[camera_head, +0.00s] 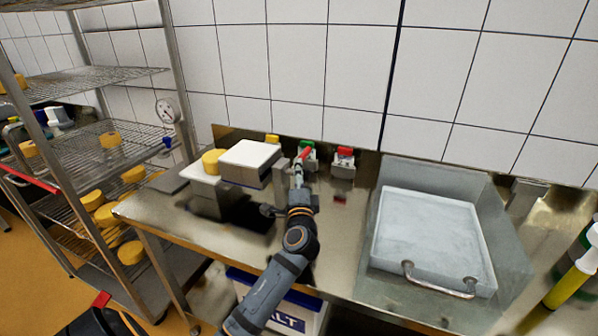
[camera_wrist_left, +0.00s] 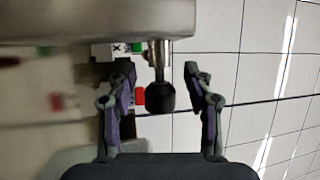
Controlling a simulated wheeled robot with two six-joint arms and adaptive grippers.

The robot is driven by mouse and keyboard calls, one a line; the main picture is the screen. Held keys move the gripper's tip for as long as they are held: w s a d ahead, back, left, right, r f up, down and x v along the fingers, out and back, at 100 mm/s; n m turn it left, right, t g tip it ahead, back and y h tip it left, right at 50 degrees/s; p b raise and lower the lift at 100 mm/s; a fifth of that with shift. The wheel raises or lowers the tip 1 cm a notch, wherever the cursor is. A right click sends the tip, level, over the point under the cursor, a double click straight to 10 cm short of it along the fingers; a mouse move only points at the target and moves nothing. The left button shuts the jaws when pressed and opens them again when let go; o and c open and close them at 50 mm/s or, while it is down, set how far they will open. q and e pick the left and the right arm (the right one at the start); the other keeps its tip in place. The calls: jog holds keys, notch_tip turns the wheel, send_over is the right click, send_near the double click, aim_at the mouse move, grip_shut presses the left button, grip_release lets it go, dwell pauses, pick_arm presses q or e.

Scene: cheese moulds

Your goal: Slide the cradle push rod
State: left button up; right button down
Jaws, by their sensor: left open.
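In the left wrist view, a short metal rod (camera_wrist_left: 159,56) ends in a round black knob (camera_wrist_left: 161,97). The rod comes out from a large pale grey body (camera_wrist_left: 90,18) at the top. My left gripper (camera_wrist_left: 160,73) is open, with one finger on each side of the rod and knob. A gap shows on both sides, and I cannot tell the depth between fingers and knob. In the head view my left gripper (camera_head: 298,174) is beside the white-topped block (camera_head: 248,154); I cannot make out the knob there.
A red-handled device (camera_head: 343,164) and a green-topped one (camera_head: 308,157) stand by the tiled wall. A yellow cheese (camera_head: 212,162) is left of the block. A wire rack (camera_head: 98,135) stands far left.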

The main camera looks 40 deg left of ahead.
pick_arm(q)
jog(key=shift+w+a, duration=0.25)
grip_shut()
dwell(0.3)
